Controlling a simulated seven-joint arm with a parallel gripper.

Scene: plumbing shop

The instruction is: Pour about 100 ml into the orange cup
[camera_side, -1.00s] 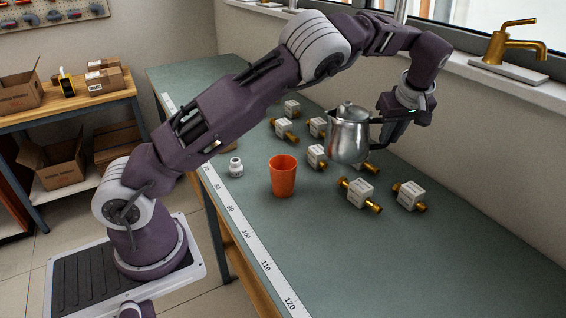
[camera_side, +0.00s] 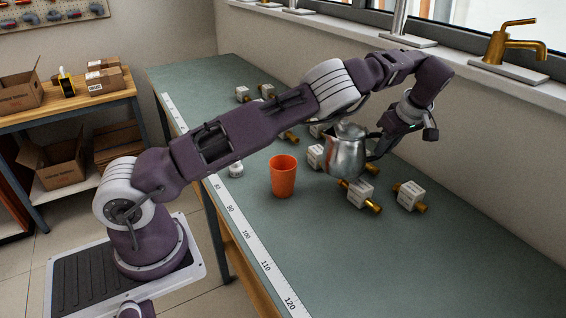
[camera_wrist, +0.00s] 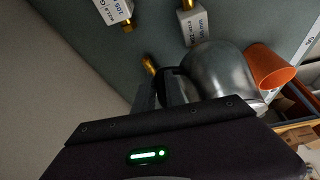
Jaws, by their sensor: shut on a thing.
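The orange cup (camera_side: 283,178) stands upright on the green bench, to the left of a metal pitcher in the side view. The cup also shows at the right of the wrist view (camera_wrist: 268,66). The shiny lidded pitcher (camera_side: 344,157) leans slightly, with its spout side toward the cup but apart from it. My gripper (camera_side: 376,148) is shut on the pitcher's handle, at the pitcher's right. The wrist view shows the pitcher's body (camera_wrist: 222,70) beyond the fingers. No stream of liquid shows, and the inside of the cup cannot be made out.
Brass valves with white labelled blocks, such as one (camera_side: 360,193) just below the pitcher and one (camera_side: 410,196) to its right, lie on the bench (camera_side: 440,260). A small white fitting (camera_side: 236,170) stands left of the cup. The front bench area is clear.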

